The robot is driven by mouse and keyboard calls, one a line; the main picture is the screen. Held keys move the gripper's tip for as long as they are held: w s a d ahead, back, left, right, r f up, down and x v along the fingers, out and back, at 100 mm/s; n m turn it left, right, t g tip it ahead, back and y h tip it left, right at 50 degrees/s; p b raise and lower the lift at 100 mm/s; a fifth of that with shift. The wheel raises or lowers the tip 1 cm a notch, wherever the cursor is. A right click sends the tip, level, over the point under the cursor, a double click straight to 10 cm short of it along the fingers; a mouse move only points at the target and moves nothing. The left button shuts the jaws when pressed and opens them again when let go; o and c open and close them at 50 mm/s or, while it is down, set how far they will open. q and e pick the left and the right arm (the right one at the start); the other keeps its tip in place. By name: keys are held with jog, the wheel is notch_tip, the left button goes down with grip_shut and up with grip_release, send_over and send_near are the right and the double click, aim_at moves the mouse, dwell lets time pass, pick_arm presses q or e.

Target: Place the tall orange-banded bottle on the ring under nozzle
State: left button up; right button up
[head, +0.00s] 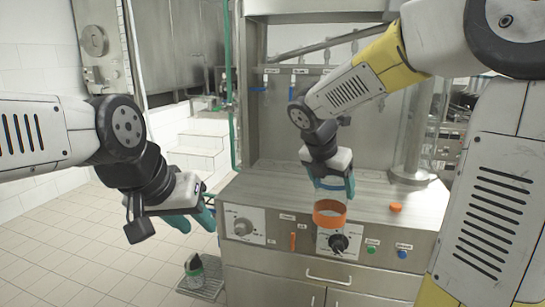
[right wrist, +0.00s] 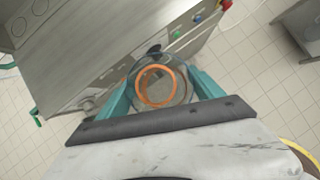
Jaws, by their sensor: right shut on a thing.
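The orange-banded bottle (right wrist: 176,98) is clear, and its orange band (head: 329,213) shows below my right gripper (head: 332,187) in the head view. In the right wrist view, my right gripper (right wrist: 158,100) has its teal fingers on both sides of the bottle, shut on it. The bottle appears held near the counter's front edge, in front of the control panel. My left gripper (head: 193,220) hangs empty left of the counter, its teal fingers apart. I cannot make out the ring under the nozzle; my right arm covers part of the machine.
The steel counter (head: 264,187) has a front panel with knobs and buttons. A small orange disc (head: 396,207) lies on it at the right, near a vertical steel post (head: 411,150). A dark container (head: 194,270) stands on a floor grate. Open tiled floor lies at the left.

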jog(key=f+m+g, duration=0.2)
jog(key=f+m, duration=0.1)
jog(key=m, duration=0.1)
jog(key=w+f+m+g+h, duration=0.1)
jog(key=f+m+g, duration=0.1)
jog(key=f+m, duration=0.2)
jog(key=w+f+m+g+h, duration=0.1)
jog(key=f+m+g, duration=0.1)
jog(key=f+m, duration=0.2)
jog(key=shift+w+d+f+m, duration=0.15)
jog(key=shift+d+f+m, duration=0.1)
jog(key=shift+d+m, duration=0.15)
notch_tip(320, 180, down, 14)
jog(key=s+m+g+y, duration=0.2)
jog(key=m+g+y, duration=0.2)
jog(key=m, duration=1.1)
jog(key=shift+a+g+y, duration=0.25)
jog(key=shift+g+y, duration=0.05)
jog(key=shift+y, duration=0.6)
jog(key=shift+w+d, duration=0.1)
